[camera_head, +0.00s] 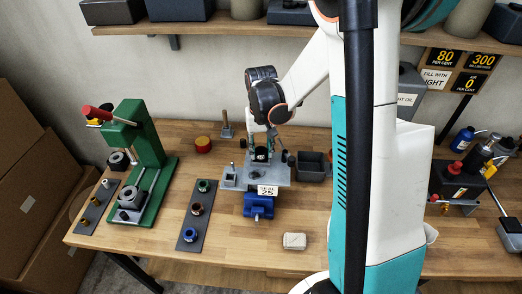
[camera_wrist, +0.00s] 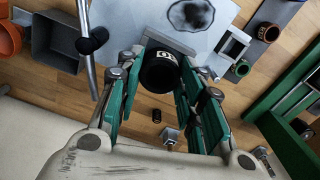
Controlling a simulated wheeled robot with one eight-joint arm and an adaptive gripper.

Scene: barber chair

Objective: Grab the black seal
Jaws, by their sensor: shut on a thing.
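The black seal (camera_wrist: 159,72) is a short black cylinder with a pale printed mark on its side. In the wrist view it sits between the green finger pads of my gripper (camera_wrist: 160,62), which is shut on it. In the head view my gripper (camera_head: 260,142) points down over the grey plate, with the dark seal (camera_head: 261,154) at its fingertips. I cannot tell whether the seal touches the plate.
The grey plate (camera_head: 277,179) sits on a blue vise (camera_head: 258,206). A grey bin (camera_head: 312,164) stands close on the right. On the left are a dark strip (camera_head: 188,225) with coloured rings and a green press (camera_head: 140,150). A shelf (camera_head: 215,26) runs behind.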

